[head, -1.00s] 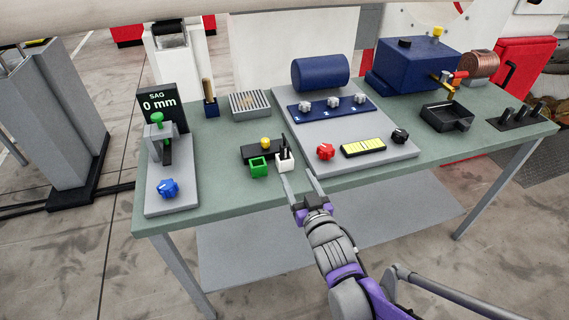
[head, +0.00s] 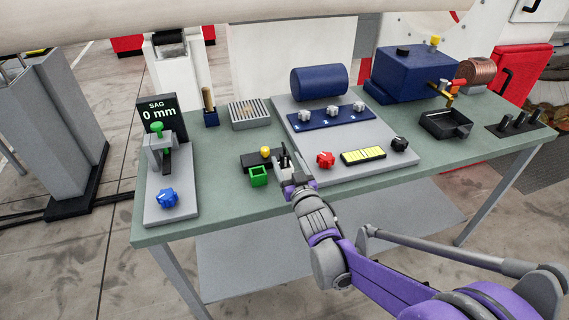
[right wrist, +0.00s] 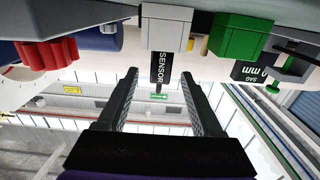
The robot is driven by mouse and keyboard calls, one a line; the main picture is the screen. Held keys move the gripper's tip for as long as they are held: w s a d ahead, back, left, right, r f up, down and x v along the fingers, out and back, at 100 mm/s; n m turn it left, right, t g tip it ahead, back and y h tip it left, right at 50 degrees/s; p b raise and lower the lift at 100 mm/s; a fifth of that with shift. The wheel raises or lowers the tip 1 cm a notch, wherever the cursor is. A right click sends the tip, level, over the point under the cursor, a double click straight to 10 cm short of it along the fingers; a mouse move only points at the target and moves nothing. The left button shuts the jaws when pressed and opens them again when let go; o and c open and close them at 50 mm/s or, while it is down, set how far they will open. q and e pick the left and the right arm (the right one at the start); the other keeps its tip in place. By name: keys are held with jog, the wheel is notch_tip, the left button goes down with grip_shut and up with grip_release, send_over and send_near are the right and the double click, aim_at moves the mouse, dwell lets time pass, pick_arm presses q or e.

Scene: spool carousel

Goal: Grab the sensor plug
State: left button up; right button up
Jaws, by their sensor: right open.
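The sensor plug, a slim black piece (head: 285,156) marked SENSOR, stands in a white block at the table's front. My left gripper is out of view.
A green open block (head: 258,176) and a yellow knob (head: 265,151) stand just left of the plug. A red knob (head: 325,160) and a yellow panel (head: 363,155) lie to the right. A blue knob (head: 168,198) is at the far left.

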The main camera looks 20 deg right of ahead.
jog(key=shift+w, duration=0.1)
grip_shut()
dwell(0.3)
